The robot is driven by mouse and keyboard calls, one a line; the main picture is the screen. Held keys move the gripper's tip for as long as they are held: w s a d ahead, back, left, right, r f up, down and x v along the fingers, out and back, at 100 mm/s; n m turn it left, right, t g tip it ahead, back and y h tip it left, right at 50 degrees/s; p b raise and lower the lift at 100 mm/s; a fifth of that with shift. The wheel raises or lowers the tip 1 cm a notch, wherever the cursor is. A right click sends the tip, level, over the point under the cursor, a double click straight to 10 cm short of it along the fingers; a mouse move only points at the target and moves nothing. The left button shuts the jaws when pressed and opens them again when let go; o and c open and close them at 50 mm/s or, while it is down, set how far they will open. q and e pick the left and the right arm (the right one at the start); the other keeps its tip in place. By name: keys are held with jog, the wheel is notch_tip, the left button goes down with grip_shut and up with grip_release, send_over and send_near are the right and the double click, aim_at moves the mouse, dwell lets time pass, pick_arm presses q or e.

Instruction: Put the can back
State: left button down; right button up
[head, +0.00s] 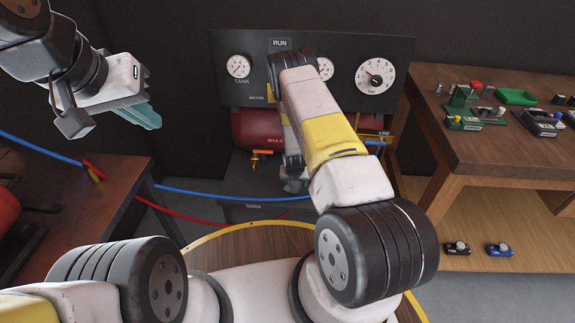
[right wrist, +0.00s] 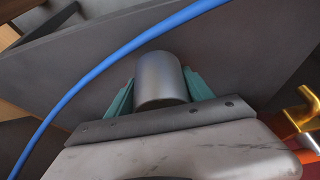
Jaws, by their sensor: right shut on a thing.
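A plain grey metal can (right wrist: 160,78) sits between the teal fingers of my right gripper (right wrist: 160,88) in the right wrist view. The fingers are shut on its two sides. In the head view my right arm reaches forward to the front of the red compressor tank (head: 254,130), and its wrist and forearm hide most of that gripper. I cannot make out the can clearly there. My left gripper (head: 140,114) hangs at the upper left with its teal fingers seen side-on, away from any object; its opening cannot be judged.
A blue hose (head: 196,193) crosses in front of the compressor; the blue hose (right wrist: 115,58) passes close beyond the can. A red hose (head: 190,214) lies lower. A gauge panel (head: 345,95) stands behind. Wooden benches (head: 440,90) (head: 95,175) flank both sides. An orange-handled valve (head: 261,153) is near.

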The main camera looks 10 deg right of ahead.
aim_at(295, 187)
jog(key=shift+s+x, duration=0.2)
jog(key=shift+x, duration=0.65)
jog(key=shift+s+x, duration=0.15)
jog(key=shift+x, duration=0.75)
jog(key=shift+a+f, duration=0.1)
jog(key=shift+f, duration=0.2)
jog(key=o, duration=1.4)
